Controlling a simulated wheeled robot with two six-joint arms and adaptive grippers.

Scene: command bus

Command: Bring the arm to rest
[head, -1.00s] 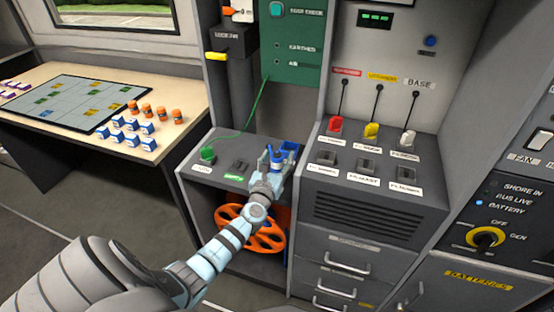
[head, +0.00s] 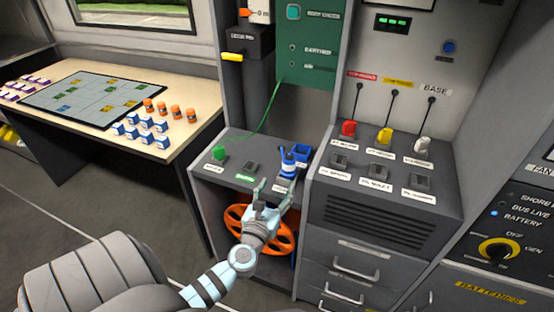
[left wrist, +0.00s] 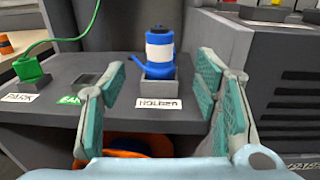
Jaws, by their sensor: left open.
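My left gripper (head: 272,196) is open and empty in front of the low grey shelf. In the left wrist view its two fingers (left wrist: 165,95) stand wide apart. Between them, farther back, a blue plug with a white band (left wrist: 160,52) stands upright in the socket labelled HOLDER. The fingers do not touch it. The plug also shows in the head view (head: 288,162), just beyond the fingertips. My right gripper is in neither view.
A green plug (head: 219,153) with a green cable sits at the shelf's left. An orange reel (head: 240,221) lies below. Red (head: 348,129), yellow (head: 384,135) and white (head: 421,144) plugs stand on the right console. A table (head: 190,95) with a board and small blocks is at left.

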